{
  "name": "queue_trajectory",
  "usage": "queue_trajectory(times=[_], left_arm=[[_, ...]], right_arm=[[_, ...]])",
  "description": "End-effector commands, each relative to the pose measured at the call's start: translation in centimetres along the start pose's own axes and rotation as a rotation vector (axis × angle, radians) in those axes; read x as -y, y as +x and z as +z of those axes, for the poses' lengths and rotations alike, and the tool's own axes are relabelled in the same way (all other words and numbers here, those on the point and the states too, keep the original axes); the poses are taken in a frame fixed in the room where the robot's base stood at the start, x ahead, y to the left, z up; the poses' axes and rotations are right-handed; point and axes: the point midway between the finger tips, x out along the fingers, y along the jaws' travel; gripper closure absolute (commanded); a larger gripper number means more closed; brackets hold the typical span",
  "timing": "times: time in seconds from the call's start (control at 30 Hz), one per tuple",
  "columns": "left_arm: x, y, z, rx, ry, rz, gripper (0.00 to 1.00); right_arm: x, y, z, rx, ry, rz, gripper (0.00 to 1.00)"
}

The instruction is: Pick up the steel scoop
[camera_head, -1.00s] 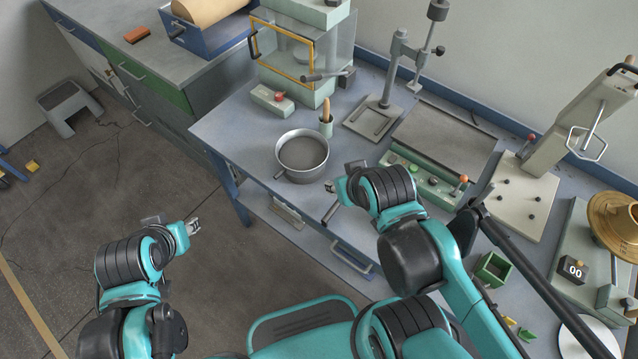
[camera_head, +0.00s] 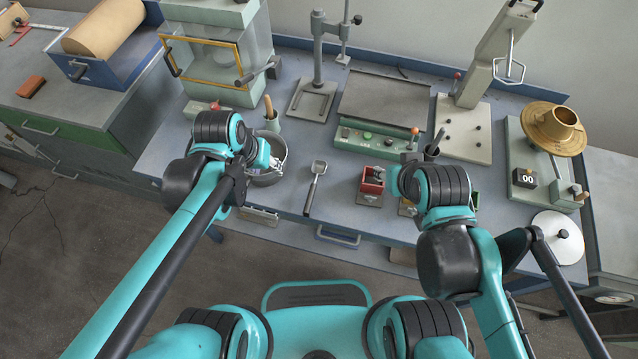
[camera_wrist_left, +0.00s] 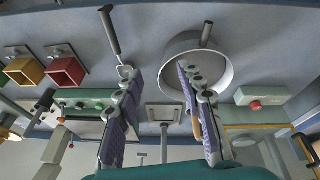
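The steel scoop (camera_head: 318,168) lies on the bench between the pan and the red box, its dark handle towards the front edge. In the left wrist view its handle (camera_wrist_left: 110,32) shows at top left, and its head is partly behind a finger. My left gripper (camera_head: 276,162) is over the right part of the steel pan, left of the scoop and apart from it. In the wrist view its fingers (camera_wrist_left: 162,80) are spread with nothing between them. My right gripper (camera_head: 386,178) is beside the red box; its fingers are too small to read.
The steel pan (camera_wrist_left: 225,72) stands close to the left gripper. The red box (camera_head: 372,187) and a yellow box (camera_wrist_left: 24,70) are right of the scoop in the head view. A green control panel (camera_head: 372,143) lies behind. Bare bench surrounds the scoop.

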Motion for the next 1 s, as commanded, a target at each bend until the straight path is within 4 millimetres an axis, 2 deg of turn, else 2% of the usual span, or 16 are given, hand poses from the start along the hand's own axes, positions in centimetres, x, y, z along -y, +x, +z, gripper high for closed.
queue_trajectory(times=[0.03, 0.1, 0.33, 0.53, 0.87, 1.0], left_arm=[[-1.3, 0.6, -1.0, 0.049, 0.02, 0.022, 0.62], [-2.8, 2.0, -1.4, 0.117, 0.043, 0.047, 0.62], [-6.4, 5.8, -1.4, 0.28, 0.103, 0.105, 0.62], [-7.5, 7.7, -0.8, 0.329, 0.122, 0.12, 0.62], [-8.1, 10.8, 0.5, 0.33, 0.123, 0.121, 0.62], [-8.7, 12.9, 1.4, 0.33, 0.124, 0.121, 0.62]], right_arm=[[0.0, -0.8, -0.6, 0.0, 0.0, 0.0, 0.6], [0.0, -1.3, -0.9, 0.0, 0.0, 0.0, 0.6], [0.0, -2.4, -1.7, 0.0, 0.0, 0.0, 0.6], [0.0, -2.4, -1.7, 0.0, 0.0, 0.0, 0.6], [0.0, -1.1, -0.8, 0.0, 0.0, 0.0, 0.6], [0.0, -0.1, -0.1, 0.0, 0.0, 0.0, 0.6]])
